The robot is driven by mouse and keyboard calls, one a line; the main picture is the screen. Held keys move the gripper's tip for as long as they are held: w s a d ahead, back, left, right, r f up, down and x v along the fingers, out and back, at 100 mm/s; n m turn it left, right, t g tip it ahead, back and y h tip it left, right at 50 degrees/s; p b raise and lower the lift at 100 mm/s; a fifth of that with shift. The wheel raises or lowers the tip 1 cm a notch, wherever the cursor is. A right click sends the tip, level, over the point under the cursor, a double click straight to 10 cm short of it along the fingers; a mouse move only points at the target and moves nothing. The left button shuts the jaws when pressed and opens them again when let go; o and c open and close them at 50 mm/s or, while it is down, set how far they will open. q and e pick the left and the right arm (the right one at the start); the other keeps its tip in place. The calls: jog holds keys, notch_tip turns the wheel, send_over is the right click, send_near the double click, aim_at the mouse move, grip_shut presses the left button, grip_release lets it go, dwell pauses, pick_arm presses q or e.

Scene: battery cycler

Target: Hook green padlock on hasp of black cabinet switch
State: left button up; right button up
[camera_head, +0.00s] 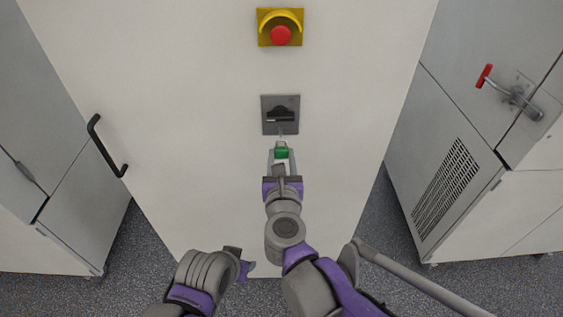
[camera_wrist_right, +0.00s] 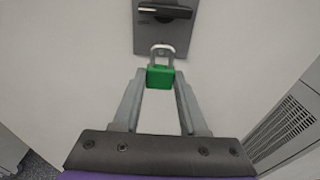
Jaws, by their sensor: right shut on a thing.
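The black cabinet switch (camera_head: 280,114) sits on a grey plate on the white cabinet front, and it also shows at the top of the right wrist view (camera_wrist_right: 165,12). The green padlock (camera_wrist_right: 160,76) has its silver shackle pointing up. My right gripper (camera_head: 281,154) is shut on the green padlock, just below the switch plate. The shackle overlaps the lower part of the plate in the right wrist view. I cannot tell whether it is through the hasp. My left gripper (camera_head: 246,262) is low in the head view; its fingers are too unclear to judge.
A yellow box with a red emergency button (camera_head: 281,36) is above the switch. A black door handle (camera_head: 106,146) is at the left of the white cabinet (camera_head: 190,80). A grey cabinet with a red-tipped lever (camera_head: 486,76) stands on the right.

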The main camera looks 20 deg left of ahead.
jog(key=shift+x, duration=2.55)
jog(key=shift+f, duration=0.3)
jog(key=o, duration=1.2)
